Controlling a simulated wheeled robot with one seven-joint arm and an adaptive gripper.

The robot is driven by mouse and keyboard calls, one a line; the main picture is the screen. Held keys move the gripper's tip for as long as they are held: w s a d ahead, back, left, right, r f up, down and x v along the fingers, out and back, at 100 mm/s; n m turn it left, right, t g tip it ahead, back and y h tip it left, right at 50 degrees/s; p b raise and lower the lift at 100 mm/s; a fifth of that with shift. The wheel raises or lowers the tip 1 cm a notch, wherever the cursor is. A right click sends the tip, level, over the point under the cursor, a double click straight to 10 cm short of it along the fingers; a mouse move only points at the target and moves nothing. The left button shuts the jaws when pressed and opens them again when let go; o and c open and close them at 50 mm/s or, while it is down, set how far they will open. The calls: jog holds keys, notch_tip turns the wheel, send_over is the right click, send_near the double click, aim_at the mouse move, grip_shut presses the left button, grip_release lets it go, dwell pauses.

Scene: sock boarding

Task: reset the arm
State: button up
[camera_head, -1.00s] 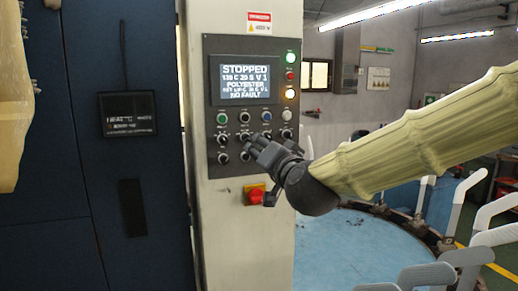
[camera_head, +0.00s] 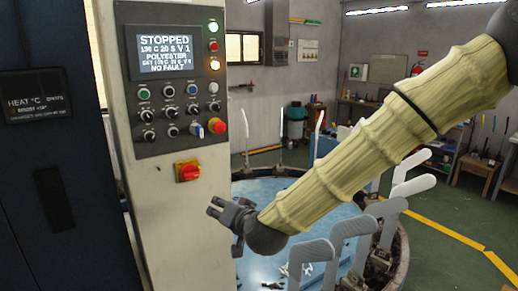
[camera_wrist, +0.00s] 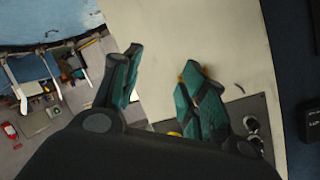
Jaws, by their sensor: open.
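My gripper (camera_head: 222,212) is open and empty in the head view. It is in front of the blue round table, just right of the control post's lower part and apart from the panel. In the wrist view my gripper's two fingers (camera_wrist: 160,85) stand apart with nothing between them, over the pale face of the post. My arm, in a ribbed cream sleeve, reaches in from the upper right. The control panel (camera_head: 155,112) has a lit screen (camera_head: 165,54) reading STOPPED, 130 C 20 S V 1, POLYESTER, NO FAULT.
A red and yellow switch (camera_head: 187,171) sits on the post (camera_head: 165,225) below the panel. The blue round table (camera_head: 275,195) carries upright white sock forms (camera_head: 352,227) around its rim, below my arm. A dark blue cabinet (camera_head: 40,150) stands at left. Open floor lies at far right.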

jog(key=s+d+f+g+h, duration=0.15)
jog(key=s+d+f, duration=0.3)
jog(key=f, duration=0.65)
jog(key=s+d+f+g+h, duration=0.15)
jog(key=s+d+f, duration=0.3)
jog(key=f, duration=0.75)
jog(key=s+d+f+g+h, duration=0.1)
jog(key=s+d+f+g, duration=0.3)
jog(key=f, duration=0.7)
jog(key=s+d+f+g+h, duration=0.1)
jog(key=s+d+f, duration=0.4)
jog(key=s, duration=0.4)
jog(key=s+d+f+g+h, duration=0.1)
jog(key=s+d+f+g, duration=0.1)
jog(key=s+d+f, duration=0.4)
jog(key=s+d+f+n+g+h, duration=0.1)
jog(key=s+d+f, duration=0.4)
jog(key=s, duration=0.8)
jog(key=d+g, duration=0.1)
jog(key=d, duration=0.2)
jog(key=shift+d+f, duration=0.3)
jog(key=shift+f, duration=0.05)
